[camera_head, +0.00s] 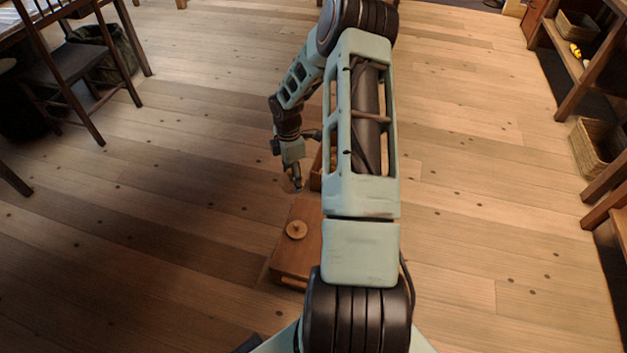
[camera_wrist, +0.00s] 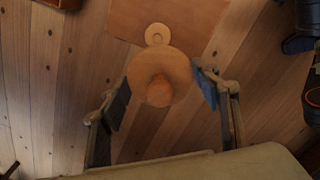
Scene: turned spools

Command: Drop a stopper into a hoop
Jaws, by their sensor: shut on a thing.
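A pale, round wooden piece with a broad disc and a knob, seemingly the stopper (camera_wrist: 160,80), sits between the fingers of my gripper (camera_wrist: 163,95) in the wrist view. My gripper is shut on it. In the head view my gripper (camera_head: 297,183) hangs above the far left part of a low wooden box, and the held piece is hard to make out.
The low wooden box (camera_head: 290,262) stands on the plank floor, partly hidden by my arm. Another wooden container (camera_head: 316,172) shows behind it. A chair (camera_head: 75,65) stands at upper left, shelves with baskets (camera_head: 597,145) at right. Floor around the box is clear.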

